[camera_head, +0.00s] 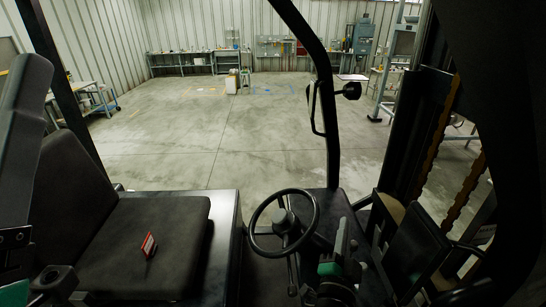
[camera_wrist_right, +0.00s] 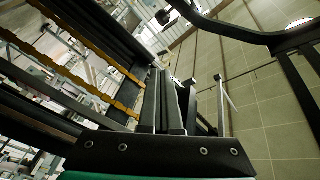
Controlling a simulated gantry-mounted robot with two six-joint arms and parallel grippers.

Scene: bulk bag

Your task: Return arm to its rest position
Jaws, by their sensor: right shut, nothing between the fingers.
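My right gripper (camera_head: 345,228) is in the head view, just right of the black steering wheel (camera_head: 284,220). A green band on my right arm shows below it. In the right wrist view its long dark fingers (camera_wrist_right: 169,85) are together with nothing between them. My left arm comes in at the lower left of the head view, beside the seat. Only a dark end part (camera_head: 56,280) and a green band of it show there, and its fingers are not clear.
I look out from a vehicle cab. A black seat (camera_head: 120,235) at left carries a small red and white card (camera_head: 149,245). A dark post (camera_head: 325,90) with a lamp stands ahead. A mast with orange-brown chains (camera_head: 440,135) is at right. Open concrete floor lies beyond.

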